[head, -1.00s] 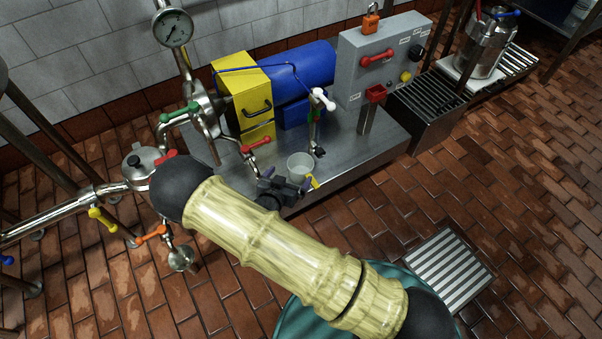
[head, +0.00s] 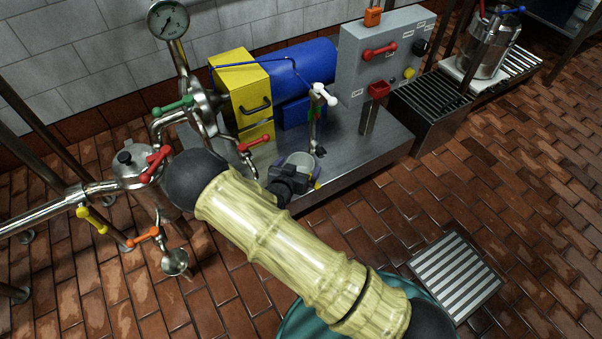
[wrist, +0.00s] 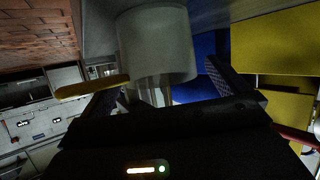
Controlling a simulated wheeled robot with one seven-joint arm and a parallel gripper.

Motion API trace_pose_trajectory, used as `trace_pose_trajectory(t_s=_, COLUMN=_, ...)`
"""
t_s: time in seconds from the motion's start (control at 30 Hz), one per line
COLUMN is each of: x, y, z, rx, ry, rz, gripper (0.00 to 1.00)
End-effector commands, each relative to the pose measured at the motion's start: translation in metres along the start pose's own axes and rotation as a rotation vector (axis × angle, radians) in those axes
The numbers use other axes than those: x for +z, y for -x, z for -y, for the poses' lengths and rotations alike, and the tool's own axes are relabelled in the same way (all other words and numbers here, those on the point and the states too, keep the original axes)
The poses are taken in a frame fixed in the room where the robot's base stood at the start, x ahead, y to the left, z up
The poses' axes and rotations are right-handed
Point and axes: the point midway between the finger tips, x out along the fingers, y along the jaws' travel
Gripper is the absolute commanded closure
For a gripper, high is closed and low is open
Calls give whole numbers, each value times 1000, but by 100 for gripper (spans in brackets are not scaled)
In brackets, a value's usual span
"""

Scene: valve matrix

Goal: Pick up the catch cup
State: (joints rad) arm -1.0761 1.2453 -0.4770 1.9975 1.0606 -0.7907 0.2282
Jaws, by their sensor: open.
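The catch cup is a pale grey-white cup. In the head view the catch cup (head: 302,160) stands at the front edge of the steel bench, largely hidden behind my gripper (head: 302,181). In the wrist view the catch cup (wrist: 158,45) fills the upper middle. My gripper's dark fingers are spread either side of the cup's line, open and not closed on it. The wrist view shows the gripper (wrist: 160,92) close to the cup; contact cannot be told. A yellow strip (wrist: 92,88) lies left of the cup; its attachment is unclear.
A white-handled tap (head: 324,95) stands just behind the cup. A red-handled valve (head: 252,145) is close on the left. A yellow box (head: 240,85) and blue cylinder (head: 305,66) sit behind on the steel bench (head: 375,150).

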Motion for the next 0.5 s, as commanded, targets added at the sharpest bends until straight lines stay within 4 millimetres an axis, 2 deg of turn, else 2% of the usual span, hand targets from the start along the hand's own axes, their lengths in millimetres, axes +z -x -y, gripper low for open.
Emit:
trace_pose_trajectory(t_s=0.03, x=4, y=-10, z=0, rx=2, ry=-3, rz=-1, gripper=0)
trace_pose_trajectory(t_s=0.13, x=2, y=-19, z=0, rx=0, ry=-2, rz=-1, gripper=0)
trace_pose_trajectory(t_s=0.5, x=0, y=-22, z=0, rx=0, ry=0, rz=0, gripper=0)
